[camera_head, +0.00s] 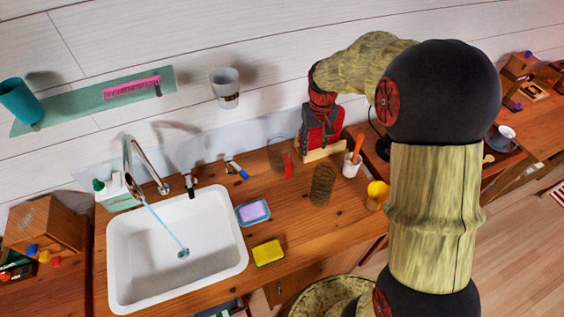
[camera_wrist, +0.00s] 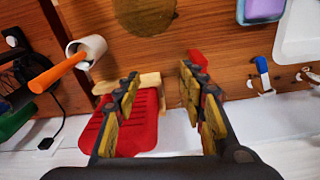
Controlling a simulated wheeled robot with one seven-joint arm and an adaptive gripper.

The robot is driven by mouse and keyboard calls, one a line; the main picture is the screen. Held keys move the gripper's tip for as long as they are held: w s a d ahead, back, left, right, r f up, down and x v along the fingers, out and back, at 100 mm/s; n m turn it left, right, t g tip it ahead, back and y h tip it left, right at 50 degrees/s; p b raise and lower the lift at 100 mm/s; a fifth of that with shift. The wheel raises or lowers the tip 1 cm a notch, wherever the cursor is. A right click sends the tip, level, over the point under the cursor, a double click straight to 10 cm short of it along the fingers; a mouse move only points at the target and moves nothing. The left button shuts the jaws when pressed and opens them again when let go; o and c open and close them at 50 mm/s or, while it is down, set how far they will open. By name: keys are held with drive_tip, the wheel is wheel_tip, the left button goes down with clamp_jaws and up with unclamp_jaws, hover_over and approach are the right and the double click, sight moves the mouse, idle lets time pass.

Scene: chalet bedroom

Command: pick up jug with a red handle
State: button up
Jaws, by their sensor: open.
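The jug's red handle (camera_head: 288,166) stands upright on the wooden counter near the back wall. Its clear body is barely visible, with only a faint outline to the left of the handle. In the wrist view, the red handle (camera_wrist: 198,58) shows just beyond the right finger, which partly covers it.
The red board (camera_wrist: 133,128) in a wooden stand lies under the left finger. A white cup (camera_head: 351,166) with an orange-handled tool and a brown ribbed glass (camera_head: 322,186) stand to the right of the jug. A blue brush (camera_head: 237,170) and the sink (camera_head: 220,215) are left.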

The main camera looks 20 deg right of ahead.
drive_tip(key=n+b, duration=0.1)
hover_over(288, 172)
drive_tip(key=d, duration=0.2)
wheel_tip(288, 172, down, 6)
drive_tip(key=f, duration=0.1)
drive_tip(key=w+a+f, duration=0.1)
drive_tip(key=shift+a+f+g, duration=0.25)
drive_tip(key=shift+f+g, duration=0.05)
drive_tip(key=shift+g, duration=0.1)
wheel_tip(288, 172, down, 2)
drive_tip(key=shift+s+f, duration=0.15)
drive_tip(key=shift+w+f+b, duration=0.15)
drive_tip(key=shift+f+b, duration=0.3)
drive_tip(key=shift+f, duration=0.95)
drive_tip(key=shift+w+f+b, duration=0.15)
drive_tip(key=shift+f+b, duration=0.3)
drive_tip(key=shift+f, duration=0.9)
drive_tip(key=shift+c, duration=0.8)
clamp_jaws()
